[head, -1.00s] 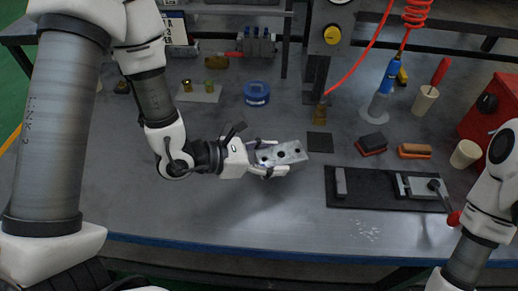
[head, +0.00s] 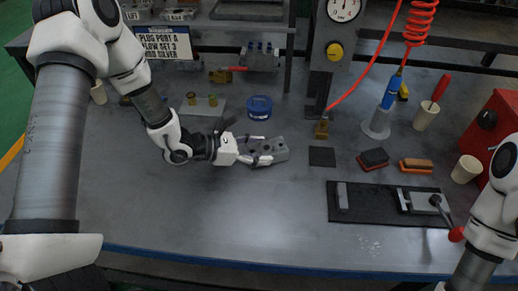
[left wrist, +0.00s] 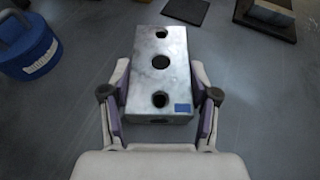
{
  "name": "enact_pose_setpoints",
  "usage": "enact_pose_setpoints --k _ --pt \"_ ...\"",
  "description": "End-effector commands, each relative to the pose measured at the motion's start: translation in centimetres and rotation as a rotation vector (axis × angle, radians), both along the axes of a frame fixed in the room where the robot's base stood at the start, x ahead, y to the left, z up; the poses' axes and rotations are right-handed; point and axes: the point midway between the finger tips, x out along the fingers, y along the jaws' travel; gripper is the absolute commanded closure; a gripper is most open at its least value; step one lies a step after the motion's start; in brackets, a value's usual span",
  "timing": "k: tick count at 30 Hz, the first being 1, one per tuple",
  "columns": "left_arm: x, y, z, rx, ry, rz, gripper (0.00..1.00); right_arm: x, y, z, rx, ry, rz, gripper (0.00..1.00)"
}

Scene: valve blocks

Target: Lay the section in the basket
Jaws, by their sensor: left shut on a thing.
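The section is a grey metal block with several round holes (head: 270,150) and a small blue patch at its near end. My left gripper (head: 256,152) is shut on it, one finger along each side, left of the table's middle. In the left wrist view the block (left wrist: 159,70) points straight ahead, gripped near its close end between the fingertips (left wrist: 160,105). I cannot tell how far it is above the table. My right arm comes in at the right edge, but its gripper is out of view. I see no clear basket.
A black mat with a clamp (head: 370,213) lies at right. The front left table is clear.

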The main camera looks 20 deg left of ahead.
Motion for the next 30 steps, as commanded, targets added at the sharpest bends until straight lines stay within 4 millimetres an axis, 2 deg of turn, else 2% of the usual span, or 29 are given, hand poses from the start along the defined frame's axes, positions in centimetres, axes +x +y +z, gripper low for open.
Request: enact_pose_setpoints --k 3,4,6,14,18,24,30 --pt "0.0 0.0 -0.4 -0.001 -0.002 0.0 0.97 0.0 0.0 -0.5 0.0 0.0 0.0 0.6" --pt "0.0 0.0 -0.3 0.0 0.0 0.0 0.33 0.0 0.0 -0.4 0.0 0.0 0.0 0.6" --pt "0.0 0.0 -0.3 0.0 0.0 0.0 0.15 0.0 0.0 -0.4 0.0 0.0 0.0 0.6" --pt "0.0 0.0 -0.3 0.0 0.0 0.0 0.15 0.0 0.0 -0.3 0.0 0.0 0.0 0.6" --pt "-0.1 0.1 0.3 -0.001 0.0 0.001 0.15 0.0 0.0 0.3 0.0 0.0 0.0 0.6" --pt "-1.9 2.5 1.6 -0.008 -0.002 0.007 0.15 0.0 0.0 0.4 0.0 0.0 0.0 0.6" --pt "-4.1 5.4 3.4 -0.007 -0.002 0.007 0.15 0.0 0.0 1.5 0.0 0.0 0.0 0.6"
